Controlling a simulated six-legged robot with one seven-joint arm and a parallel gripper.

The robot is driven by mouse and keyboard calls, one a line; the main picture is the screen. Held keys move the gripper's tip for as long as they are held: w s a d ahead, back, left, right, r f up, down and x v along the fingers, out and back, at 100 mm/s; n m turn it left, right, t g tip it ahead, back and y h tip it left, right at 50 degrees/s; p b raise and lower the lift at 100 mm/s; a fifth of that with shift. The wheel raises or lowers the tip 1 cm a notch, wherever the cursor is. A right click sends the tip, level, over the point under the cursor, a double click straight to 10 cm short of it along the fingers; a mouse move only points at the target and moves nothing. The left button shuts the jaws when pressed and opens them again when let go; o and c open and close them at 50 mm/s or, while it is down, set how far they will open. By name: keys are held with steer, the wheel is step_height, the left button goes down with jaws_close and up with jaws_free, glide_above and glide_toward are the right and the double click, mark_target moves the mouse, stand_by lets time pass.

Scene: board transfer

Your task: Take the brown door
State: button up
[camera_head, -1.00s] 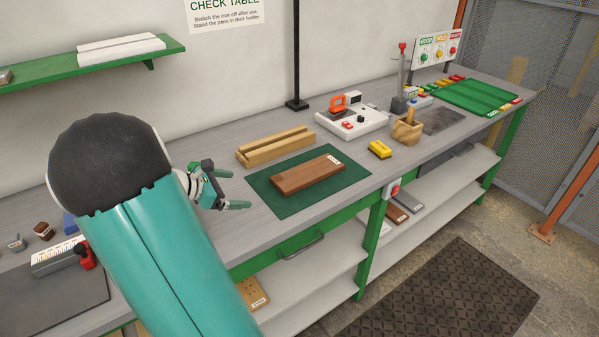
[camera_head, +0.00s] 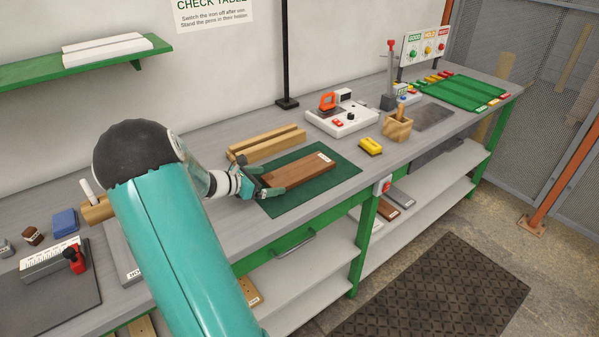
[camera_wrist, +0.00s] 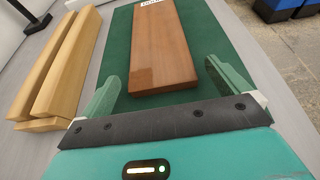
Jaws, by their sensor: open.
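The brown door is a flat reddish-brown wooden board (camera_head: 299,173) with a small white label at its far end. It lies on a dark green mat (camera_head: 338,172) on the bench. In the wrist view the brown door (camera_wrist: 163,50) lies lengthwise ahead, its near end close to the fingertips. My gripper (camera_head: 264,184) is at the left end of the board. In the wrist view my gripper (camera_wrist: 165,78) is open, with one green finger on each side of the board's near end. Clear gaps show between the fingers and the board, and nothing is held.
A pale wooden grooved block (camera_head: 266,144) lies behind the mat, left of the board in the wrist view. A yellow object (camera_head: 370,146) and a wooden pen holder (camera_head: 397,127) stand to the right. A white soldering station (camera_head: 342,117) stands behind.

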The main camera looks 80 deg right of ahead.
mark_target(279, 179)
steer(key=x, duration=0.3)
steer(key=shift+s+d+f, duration=0.1)
steer(key=shift+s+d, duration=0.05)
steer(key=shift+d, duration=0.1)
steer(key=shift+c, duration=0.4)
steer(key=c, duration=1)
